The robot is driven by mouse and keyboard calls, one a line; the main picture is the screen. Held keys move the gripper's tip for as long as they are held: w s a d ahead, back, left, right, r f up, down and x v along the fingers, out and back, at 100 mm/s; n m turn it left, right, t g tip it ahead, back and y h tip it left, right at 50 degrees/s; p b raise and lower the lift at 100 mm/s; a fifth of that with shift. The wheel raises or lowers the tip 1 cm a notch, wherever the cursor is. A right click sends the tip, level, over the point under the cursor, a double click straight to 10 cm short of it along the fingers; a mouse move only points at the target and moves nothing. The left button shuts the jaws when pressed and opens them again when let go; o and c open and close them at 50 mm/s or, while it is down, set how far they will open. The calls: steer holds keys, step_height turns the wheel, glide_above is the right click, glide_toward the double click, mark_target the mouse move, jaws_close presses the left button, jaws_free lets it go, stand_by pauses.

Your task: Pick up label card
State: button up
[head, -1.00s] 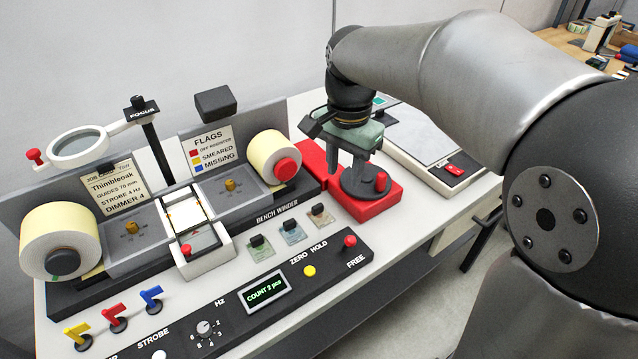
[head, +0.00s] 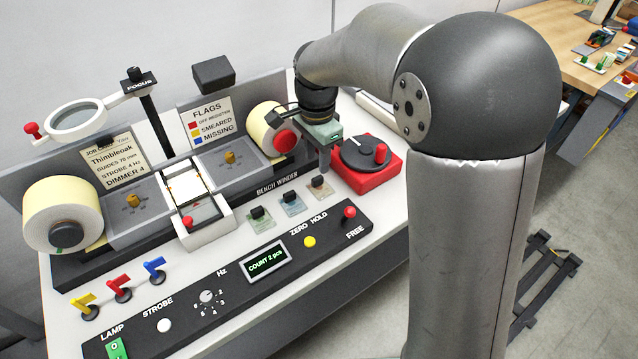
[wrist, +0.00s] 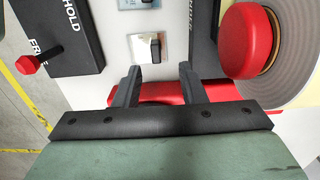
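Three small cards with black grips stand out on the white bench: a green one (head: 262,224), a blue one (head: 294,209) and a beige one (head: 322,192). I cannot tell from the pictures which one the task means. My gripper (head: 326,165) is just behind and right of the beige card, low over the bench. In the wrist view my gripper (wrist: 158,70) is open, with nothing between its fingertips. A pale card (wrist: 143,50) with a black grip lies just beyond the fingertips, apart from them. A second card shows partly at the top edge.
A red base (head: 385,181) with a dark disc stands right of my gripper. A label roll (head: 264,130) with a red hub stands left of it; the hub (wrist: 245,40) is close by in the wrist view. The control panel (head: 215,310) runs along the front.

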mark_target(318, 177)
steer(key=shift+s+f+p, duration=0.15)
steer(key=shift+f+p, duration=0.05)
steer(key=shift+f, duration=1.2)
steer(key=shift+s+f+p, duration=0.15)
steer(key=shift+f, duration=1.2)
jaws_close()
